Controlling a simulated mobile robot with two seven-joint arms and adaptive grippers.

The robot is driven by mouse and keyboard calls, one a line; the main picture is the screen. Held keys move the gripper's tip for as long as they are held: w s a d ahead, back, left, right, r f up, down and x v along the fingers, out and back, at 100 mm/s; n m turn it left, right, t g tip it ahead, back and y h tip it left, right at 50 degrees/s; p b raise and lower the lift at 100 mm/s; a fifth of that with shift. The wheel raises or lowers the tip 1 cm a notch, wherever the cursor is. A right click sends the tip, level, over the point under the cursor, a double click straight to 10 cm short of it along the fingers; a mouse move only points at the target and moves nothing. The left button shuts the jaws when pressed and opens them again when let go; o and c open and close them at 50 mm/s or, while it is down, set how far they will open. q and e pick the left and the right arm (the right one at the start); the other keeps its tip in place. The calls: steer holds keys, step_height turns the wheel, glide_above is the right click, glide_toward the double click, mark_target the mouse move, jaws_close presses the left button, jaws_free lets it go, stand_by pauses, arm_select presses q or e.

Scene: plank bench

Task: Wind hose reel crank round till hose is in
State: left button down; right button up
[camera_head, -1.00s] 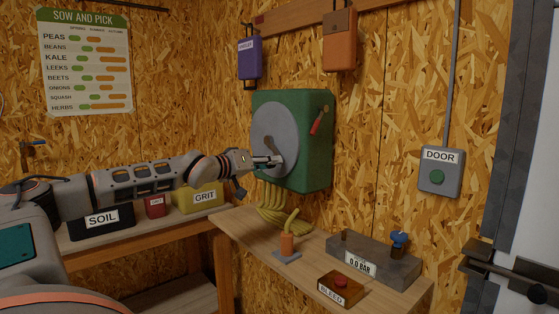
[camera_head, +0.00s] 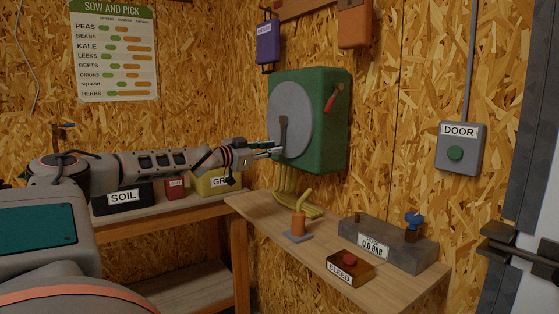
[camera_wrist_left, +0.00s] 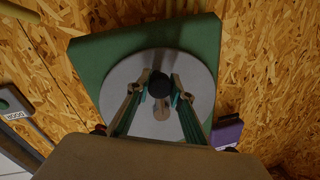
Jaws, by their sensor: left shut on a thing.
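The hose reel is a green housing (camera_head: 333,150) on the board wall with a grey disc (camera_head: 297,88) on its face. Its dark crank arm (camera_head: 284,130) points down on the disc. My left gripper (camera_head: 276,151) is at the crank's lower end. In the left wrist view my left gripper (camera_wrist_left: 159,90) is shut on the crank's black knob (camera_wrist_left: 159,84), one finger on each side. The yellow hose (camera_head: 290,184) hangs in loops below the housing to the bench, partly hidden behind the orange nozzle piece (camera_head: 298,222). My right gripper is out of view.
The plank bench (camera_head: 330,249) below carries a grey block with a 0.0 BAR display (camera_head: 410,246) and a BLEED box (camera_head: 350,269). A red lever (camera_head: 334,99) is on the housing's side. A SOIL box (camera_head: 123,198) stands on the left shelf. A DOOR button box (camera_head: 460,149) is at right.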

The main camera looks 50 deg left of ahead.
arm_select(q)
steer(key=shift+w+a+f+m+b, duration=0.2)
steer(key=shift+a+f+m+b, duration=0.2)
steer(key=shift+f, duration=0.2)
steer(key=shift+a+r+m+b, duration=0.15)
steer(key=shift+a+m+b, duration=0.15)
steer(key=shift+s+a+r+m+t+b, duration=0.1)
steer(key=shift+a+r+m+t+b, duration=0.2)
steer(key=shift+a+r+m+b, duration=0.5)
steer(key=c, duration=1.8)
jaws_free()
steer(key=shift+d, duration=0.1)
steer(key=shift+s+d+f, duration=0.1)
steer(key=shift+s, duration=1.9)
steer(key=shift+s+d+f, duration=0.15)
steer(key=shift+s, duration=1.85)
steer(key=shift+s+d+f, duration=0.1)
steer(key=shift+s, duration=1.9)
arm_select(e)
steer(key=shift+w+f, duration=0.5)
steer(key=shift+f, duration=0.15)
